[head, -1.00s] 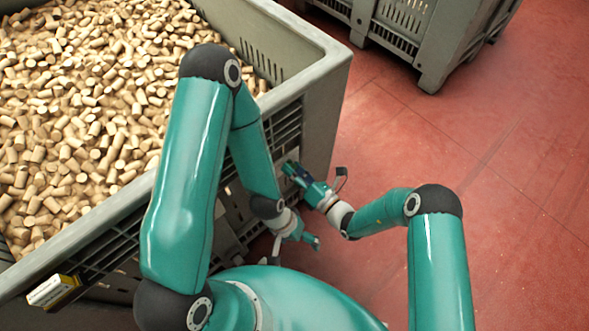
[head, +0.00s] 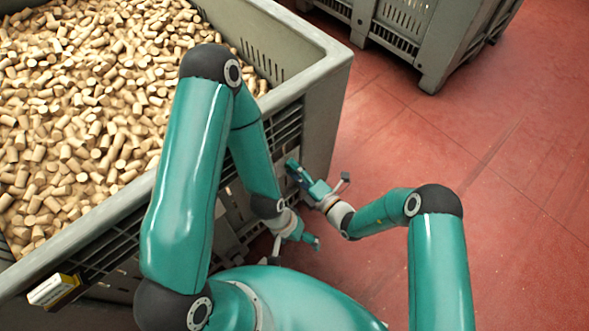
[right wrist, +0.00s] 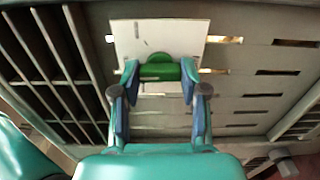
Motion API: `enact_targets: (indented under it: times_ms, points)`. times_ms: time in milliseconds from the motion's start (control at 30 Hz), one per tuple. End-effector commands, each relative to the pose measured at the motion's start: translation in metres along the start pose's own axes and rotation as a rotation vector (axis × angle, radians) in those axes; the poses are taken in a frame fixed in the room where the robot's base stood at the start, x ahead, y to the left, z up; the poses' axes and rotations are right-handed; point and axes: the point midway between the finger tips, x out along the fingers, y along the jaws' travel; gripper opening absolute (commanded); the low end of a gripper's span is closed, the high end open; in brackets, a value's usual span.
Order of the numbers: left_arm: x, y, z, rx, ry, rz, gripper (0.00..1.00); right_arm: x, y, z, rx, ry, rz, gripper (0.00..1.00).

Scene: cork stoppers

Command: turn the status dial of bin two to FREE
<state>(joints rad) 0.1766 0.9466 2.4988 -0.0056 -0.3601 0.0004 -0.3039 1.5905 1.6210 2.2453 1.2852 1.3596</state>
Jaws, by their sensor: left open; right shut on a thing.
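The status dial (right wrist: 160,71) is a green knob on a white plate (right wrist: 187,32) fixed to the slatted grey wall of the bin. My right gripper (right wrist: 159,84) is shut on the dial, one finger at each side. The plate has a short dark mark at upper left; no lettering can be read. In the head view my right gripper (head: 298,174) is at the side of the bin (head: 318,120), and the dial is hidden there. My left gripper (head: 313,241) is open and empty, lower down beside the bin.
The bin is full of cork stoppers (head: 85,110). A yellow and white box-like piece (head: 52,289) sits on its near side. Another grey bin (head: 450,45) stands at the back right. The red floor (head: 490,190) to the right is clear.

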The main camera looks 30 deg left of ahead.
Motion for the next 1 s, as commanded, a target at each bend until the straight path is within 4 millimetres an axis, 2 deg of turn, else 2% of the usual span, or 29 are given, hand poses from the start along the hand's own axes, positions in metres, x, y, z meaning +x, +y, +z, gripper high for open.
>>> enact_targets:
  times_ms: [567, 600, 700, 1000]
  points:
    - [0.0004, -0.0001, 0.0000, 0.000, 0.000, 0.000, 0.91, -0.0012, -0.0025, 0.0045, 0.037, -0.013, -0.006, 0.09]
    - [0.0004, -0.0002, 0.0000, 0.000, 0.000, 0.000, 0.91, -0.0012, -0.0025, 0.0045, 0.037, -0.013, -0.006, 0.50]
    - [0.0004, -0.0001, 0.0000, 0.000, 0.000, 0.000, 0.91, -0.0010, -0.0021, 0.0035, 0.036, -0.010, -0.005, 0.67]
    - [0.0002, -0.0001, 0.0000, 0.000, 0.000, 0.000, 0.91, -0.0008, -0.0011, 0.0016, 0.035, -0.005, -0.003, 0.69]
